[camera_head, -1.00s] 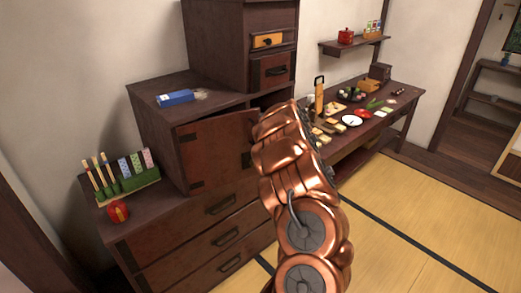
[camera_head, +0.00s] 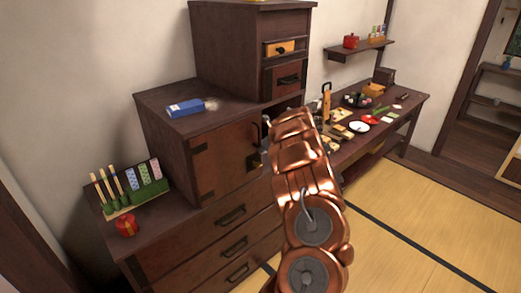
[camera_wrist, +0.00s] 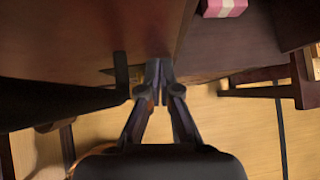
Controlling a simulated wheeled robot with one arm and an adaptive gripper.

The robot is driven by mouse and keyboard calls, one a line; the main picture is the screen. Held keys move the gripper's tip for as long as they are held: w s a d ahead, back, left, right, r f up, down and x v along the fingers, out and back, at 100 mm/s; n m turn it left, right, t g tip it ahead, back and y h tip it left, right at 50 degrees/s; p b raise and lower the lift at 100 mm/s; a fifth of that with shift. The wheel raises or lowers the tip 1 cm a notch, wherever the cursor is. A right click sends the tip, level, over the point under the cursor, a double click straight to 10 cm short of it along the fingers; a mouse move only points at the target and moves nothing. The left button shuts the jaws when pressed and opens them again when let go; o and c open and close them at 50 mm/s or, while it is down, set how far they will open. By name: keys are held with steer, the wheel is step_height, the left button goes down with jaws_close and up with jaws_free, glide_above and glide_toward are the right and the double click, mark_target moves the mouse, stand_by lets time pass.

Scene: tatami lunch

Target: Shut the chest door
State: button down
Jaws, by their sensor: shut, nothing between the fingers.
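The chest door (camera_head: 225,160) is a reddish-brown panel with black corner fittings on the left and a dark handle (camera_head: 254,137) near its right edge. It lies close to the chest front but seems slightly ajar, with a dark gap at its right. In the wrist view the door (camera_wrist: 80,35) fills the upper left, with its black handle (camera_wrist: 121,72). My gripper (camera_wrist: 158,68) is shut and empty by the door's free edge; I cannot tell if it touches. In the head view my copper arm mostly hides it.
A blue box (camera_head: 185,107) lies on the chest top. A pink box (camera_wrist: 225,7) shows right of the door edge. A food-laden table (camera_head: 412,102) stands right. The tatami (camera_head: 420,210) is clear.

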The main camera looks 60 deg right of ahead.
steer(key=shift+w+r, duration=0.25)
steer(key=shift+w, duration=0.15)
steer(key=shift+r, duration=0.1)
steer(key=shift+b, duration=0.35)
steer(key=s+a+r+b, duration=0.2)
steer(key=s+r+b, duration=0.4)
steer(key=s, duration=0.5)
steer(key=shift+s+a+r+b, duration=0.25)
steer(key=shift+a+b, duration=0.1)
steer(key=shift+b, duration=0.3)
